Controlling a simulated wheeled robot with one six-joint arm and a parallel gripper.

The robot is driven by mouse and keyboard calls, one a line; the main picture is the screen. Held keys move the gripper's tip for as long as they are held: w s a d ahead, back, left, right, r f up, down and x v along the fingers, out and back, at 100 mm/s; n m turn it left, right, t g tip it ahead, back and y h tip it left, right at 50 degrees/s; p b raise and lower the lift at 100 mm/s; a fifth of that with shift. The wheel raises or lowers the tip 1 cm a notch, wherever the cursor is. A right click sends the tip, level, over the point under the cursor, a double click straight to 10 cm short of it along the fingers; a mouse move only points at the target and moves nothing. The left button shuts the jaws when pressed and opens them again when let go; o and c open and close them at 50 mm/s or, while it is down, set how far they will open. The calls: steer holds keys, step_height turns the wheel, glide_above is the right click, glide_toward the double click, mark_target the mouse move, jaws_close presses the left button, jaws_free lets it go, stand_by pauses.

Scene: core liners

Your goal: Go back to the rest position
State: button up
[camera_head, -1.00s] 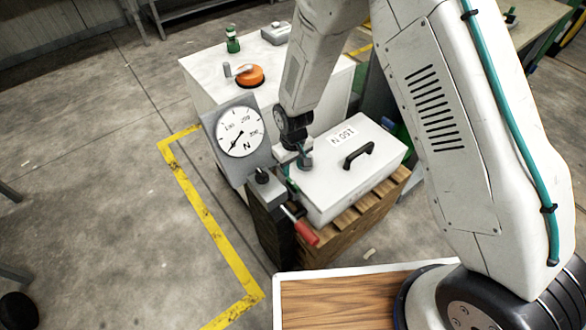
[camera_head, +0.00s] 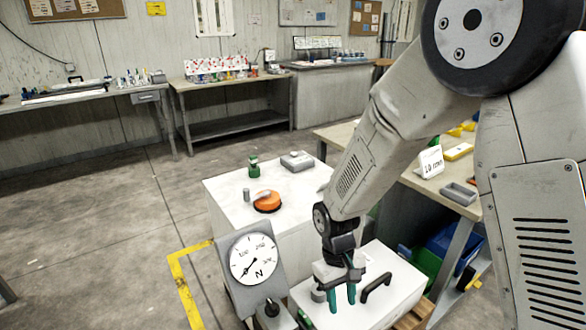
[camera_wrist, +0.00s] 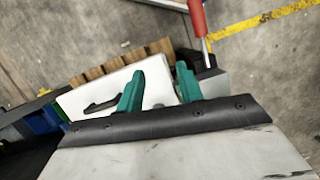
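My gripper (camera_head: 342,296) hangs over the left part of a white case (camera_head: 402,283) with a black handle. Its two teal fingers stand apart with nothing between them. In the wrist view my gripper (camera_wrist: 160,80) is open, and the case (camera_wrist: 80,97) shows beyond the fingers. A dial gauge (camera_head: 253,258) marked N stands to the left of my gripper in the head view. A red handle (camera_wrist: 197,18) shows at the top of the wrist view.
Behind the gauge is a white cabinet (camera_head: 225,190) bearing an orange knob (camera_head: 267,201), a green bottle (camera_head: 253,168) and a grey box (camera_head: 297,160). A bench (camera_head: 335,132) with trays and a label stands at right. Floor at left is open.

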steer(key=s+d+r+m+t, duration=0.1)
steer(key=s+d+r, duration=0.4)
steer(key=r, duration=0.4)
steer(key=s+d+r+m+t+y, duration=0.1)
steer(key=s+d+r+m+t, duration=0.1)
steer(key=s+d+r, duration=0.3)
steer(key=s+d+r+m+t, duration=0.1)
steer(key=s+d+r, duration=0.4)
steer(key=r, duration=0.8)
steer(key=shift+s+d+r+m+t, duration=0.25)
steer(key=shift+s+m, duration=0.25)
steer(key=shift+s, duration=1.2)
steer(key=shift+a, duration=0.1)
